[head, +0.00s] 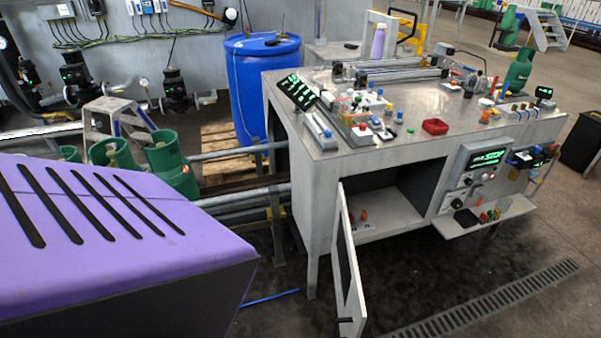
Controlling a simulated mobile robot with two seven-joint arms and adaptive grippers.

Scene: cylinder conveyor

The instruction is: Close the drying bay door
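The bay door (350,270) is a narrow pale grey panel at the front of the metal cabinet (318,195). It stands open, swung out towards me and seen almost edge-on. A small dark handle (345,320) shows low on it, near the bottom edge of the picture. The bay opening (385,210) to its right is uncovered, with a pale floor and small orange items (363,215) inside. Part of the inside is hidden behind the door. Neither of my grippers is in view.
A purple slotted housing (120,235) fills the lower left. Conveyor rails (235,193) run between it and the cabinet, near green cylinders (170,160). A fold-out shelf (485,215) juts out right of the opening. The floor before the door is clear, with a grate (480,305).

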